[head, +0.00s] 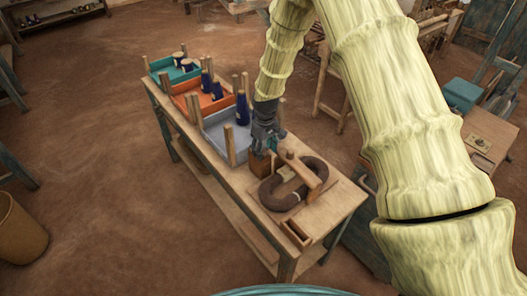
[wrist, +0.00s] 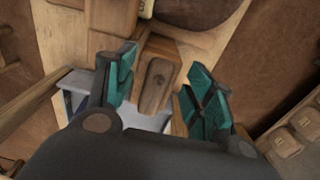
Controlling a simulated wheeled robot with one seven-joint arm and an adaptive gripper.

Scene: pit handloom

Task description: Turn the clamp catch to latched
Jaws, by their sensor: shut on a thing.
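A brown wooden block (head: 259,166) stands just below my gripper there. In the head view my gripper hides the catch, and I cannot tell how far it is turned.
The wooden bench (head: 330,205) carries a grey tray (head: 215,130), an orange tray (head: 180,91) and a teal tray (head: 158,69) with dark blue cones and upright wooden pegs. A small open wooden box (head: 297,234) lies near the front edge.

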